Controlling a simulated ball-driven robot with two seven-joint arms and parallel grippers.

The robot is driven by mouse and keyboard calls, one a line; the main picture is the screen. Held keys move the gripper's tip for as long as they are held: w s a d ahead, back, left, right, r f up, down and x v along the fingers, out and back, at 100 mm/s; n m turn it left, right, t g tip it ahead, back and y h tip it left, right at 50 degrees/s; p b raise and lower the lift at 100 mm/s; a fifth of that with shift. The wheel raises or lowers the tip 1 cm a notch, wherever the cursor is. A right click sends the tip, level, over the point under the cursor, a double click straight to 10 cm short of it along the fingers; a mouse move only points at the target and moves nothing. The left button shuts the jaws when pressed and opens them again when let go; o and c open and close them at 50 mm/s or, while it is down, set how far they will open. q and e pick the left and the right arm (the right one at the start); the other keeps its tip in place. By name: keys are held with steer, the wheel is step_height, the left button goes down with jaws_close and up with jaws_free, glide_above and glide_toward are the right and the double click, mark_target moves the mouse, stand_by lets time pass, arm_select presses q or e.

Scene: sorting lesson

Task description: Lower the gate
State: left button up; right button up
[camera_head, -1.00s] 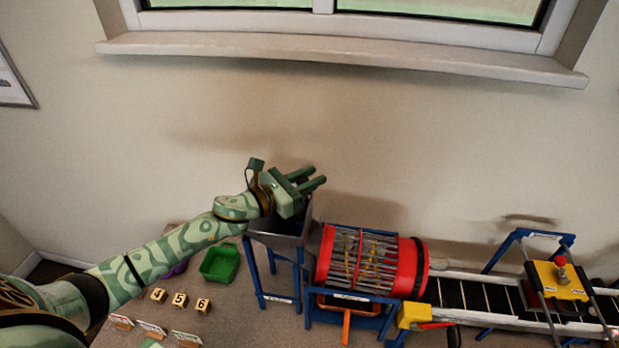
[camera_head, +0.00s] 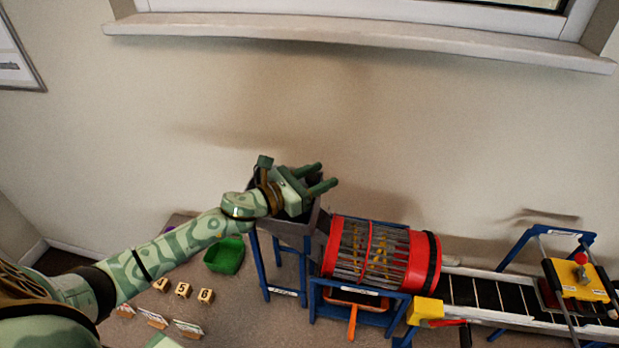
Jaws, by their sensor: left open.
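The yellow block with a red knob (camera_head: 582,282), which looks like the gate, sits in a blue frame (camera_head: 527,240) over the conveyor at the far right. Whether it is raised or lowered I cannot tell. My left gripper (camera_head: 328,174) is open and empty, above the grey hopper (camera_head: 292,228) at the left end of the machine, far from the yellow block. The gripper and wrist hide part of the hopper. My right gripper is not in view.
A red barred drum (camera_head: 408,258) stands beside the hopper, with a yellow box (camera_head: 425,311) at its lower right. The conveyor (camera_head: 478,293) runs right. A green tray (camera_head: 225,256) and several numbered blocks (camera_head: 183,290) lie left. A window sill (camera_head: 360,35) crosses the wall above.

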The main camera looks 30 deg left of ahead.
arm_select(q)
steer(key=b+v, duration=0.4)
steer(key=v, duration=1.2)
steer(key=shift+a, duration=0.15)
steer(key=shift+s+f, duration=0.1)
